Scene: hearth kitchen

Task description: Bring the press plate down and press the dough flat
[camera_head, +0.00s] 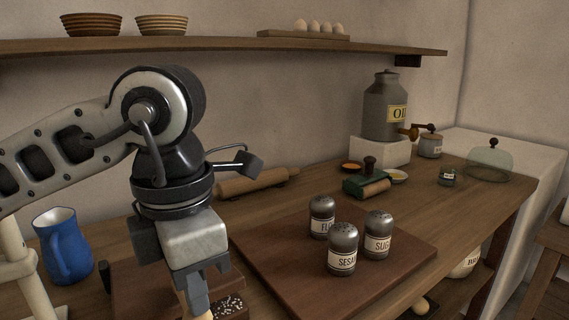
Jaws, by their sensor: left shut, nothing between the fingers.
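My left gripper (196,300) comes down from the left arm at the lower left, with its fingers together and pointing downward. A small pale tip shows right under the fingers at the bottom edge; I cannot tell what it is or whether they touch. Behind the gripper lies a flat brown wooden piece (130,285), partly covered by it; I cannot tell whether it is the press plate. No dough can be made out. My right gripper is not in view.
A blue jug (64,246) stands left of the gripper. A dark speckled item (229,307) lies close on its right. Several shakers stand on a board (290,268); a rolling pin (257,182) lies behind. The board's right front part is clear.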

